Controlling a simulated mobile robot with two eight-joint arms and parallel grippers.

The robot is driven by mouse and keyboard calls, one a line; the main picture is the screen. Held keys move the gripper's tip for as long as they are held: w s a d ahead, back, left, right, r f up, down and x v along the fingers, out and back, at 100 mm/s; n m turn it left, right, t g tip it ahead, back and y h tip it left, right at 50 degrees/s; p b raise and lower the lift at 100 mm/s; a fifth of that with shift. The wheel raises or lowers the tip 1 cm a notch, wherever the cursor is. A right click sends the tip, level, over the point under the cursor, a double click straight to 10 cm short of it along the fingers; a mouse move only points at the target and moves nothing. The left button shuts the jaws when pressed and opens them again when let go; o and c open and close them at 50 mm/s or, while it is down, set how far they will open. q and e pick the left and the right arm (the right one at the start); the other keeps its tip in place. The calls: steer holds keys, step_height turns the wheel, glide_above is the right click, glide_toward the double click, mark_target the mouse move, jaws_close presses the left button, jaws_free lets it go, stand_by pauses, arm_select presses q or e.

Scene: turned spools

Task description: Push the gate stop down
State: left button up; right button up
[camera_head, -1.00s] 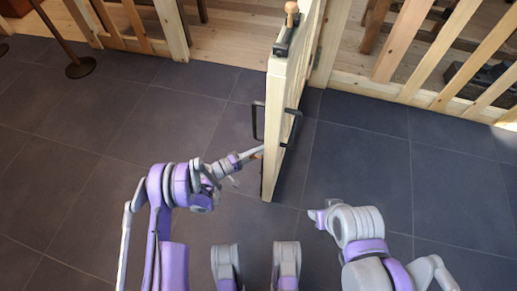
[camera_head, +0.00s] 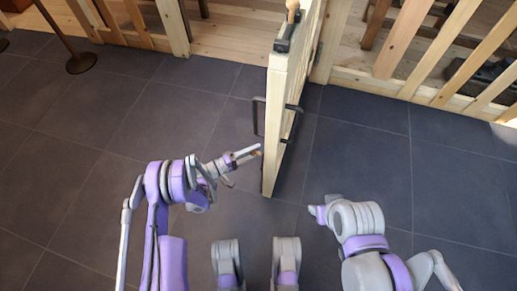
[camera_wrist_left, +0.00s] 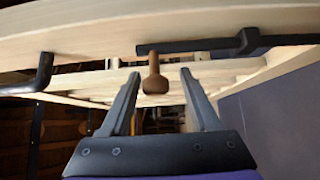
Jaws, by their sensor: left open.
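The gate stop is a black bar (camera_wrist_left: 200,46) with a wooden knob (camera_wrist_left: 155,84) on the gate's face in the left wrist view. The knob hangs between the two fingers in that picture; contact is not clear. In the head view only a small brown bit of the knob (camera_head: 257,154) shows beside the gate. My left gripper (camera_head: 259,149) is open at the left face of the pale wooden gate (camera_head: 277,120), near its free end. My right gripper (camera_head: 318,213) is to the right of the gate, with its fingers not clearly seen.
The gate has a black pull handle (camera_head: 256,118) and a latch with a wooden knob (camera_head: 292,10) farther along its top. A slatted wooden fence (camera_head: 440,45) runs across the back. A dark post base (camera_head: 81,64) stands at far left. The dark tiled floor is clear on both sides.

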arm_select(q)
steer(key=p+v, duration=0.1)
steer(key=v, duration=0.7)
steer(key=shift+a, duration=0.1)
